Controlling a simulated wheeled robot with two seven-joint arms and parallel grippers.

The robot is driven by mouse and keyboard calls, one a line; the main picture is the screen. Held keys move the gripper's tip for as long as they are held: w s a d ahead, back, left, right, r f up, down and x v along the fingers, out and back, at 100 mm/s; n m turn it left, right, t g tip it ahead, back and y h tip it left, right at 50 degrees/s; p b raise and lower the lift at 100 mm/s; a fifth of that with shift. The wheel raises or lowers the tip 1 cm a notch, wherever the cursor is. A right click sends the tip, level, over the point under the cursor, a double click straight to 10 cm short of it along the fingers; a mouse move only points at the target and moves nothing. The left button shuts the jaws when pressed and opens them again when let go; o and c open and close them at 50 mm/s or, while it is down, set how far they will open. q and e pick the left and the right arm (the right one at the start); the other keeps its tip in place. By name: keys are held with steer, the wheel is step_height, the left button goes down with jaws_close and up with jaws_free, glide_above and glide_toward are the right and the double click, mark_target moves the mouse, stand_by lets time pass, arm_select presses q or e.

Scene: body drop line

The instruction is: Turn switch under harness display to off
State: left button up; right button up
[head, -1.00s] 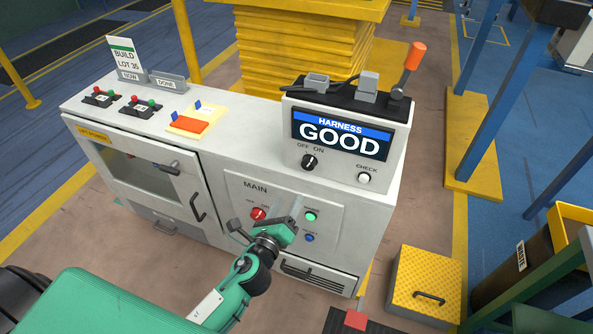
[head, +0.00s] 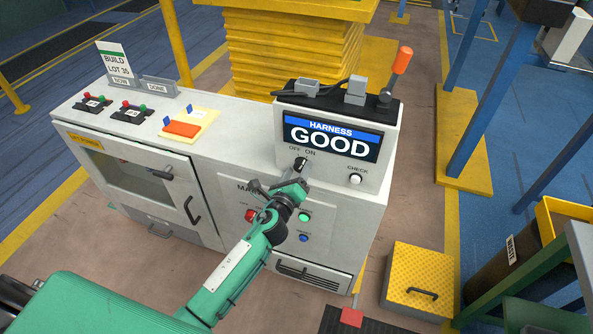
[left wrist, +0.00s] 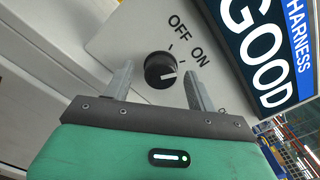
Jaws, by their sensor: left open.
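The harness display (head: 331,137) on the grey box reads GOOD under a blue HARNESS band; part of it also shows in the left wrist view (left wrist: 262,60). Below it is a round black switch knob (left wrist: 160,70) with OFF and ON labels; its white mark points towards the ON side. In the head view the knob (head: 301,164) is partly hidden by my left gripper (head: 284,181). In the left wrist view my left gripper (left wrist: 158,75) is open, with its two fingers on either side of the knob. Contact cannot be told. My right gripper is out of view.
A white CHECK button (head: 355,180) sits right of the knob. The MAIN panel with a red knob (head: 250,215), green button (head: 305,217) and blue button (head: 304,238) lies below. An orange-handled lever (head: 402,60) stands on top of the box.

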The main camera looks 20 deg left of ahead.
arm_select(q)
steer(key=shift+w, duration=0.15)
steer(key=shift+c, duration=0.3)
steer(key=c, duration=0.9)
steer(key=shift+n, duration=0.3)
steer(key=shift+n+b, duration=0.3)
steer(key=shift+n, duration=0.3)
steer(key=shift+f+n, duration=0.1)
steer(key=shift+n, duration=1.1)
steer(key=n+b, duration=0.1)
steer(key=n, duration=0.1)
steer(key=shift+n, duration=1.8)
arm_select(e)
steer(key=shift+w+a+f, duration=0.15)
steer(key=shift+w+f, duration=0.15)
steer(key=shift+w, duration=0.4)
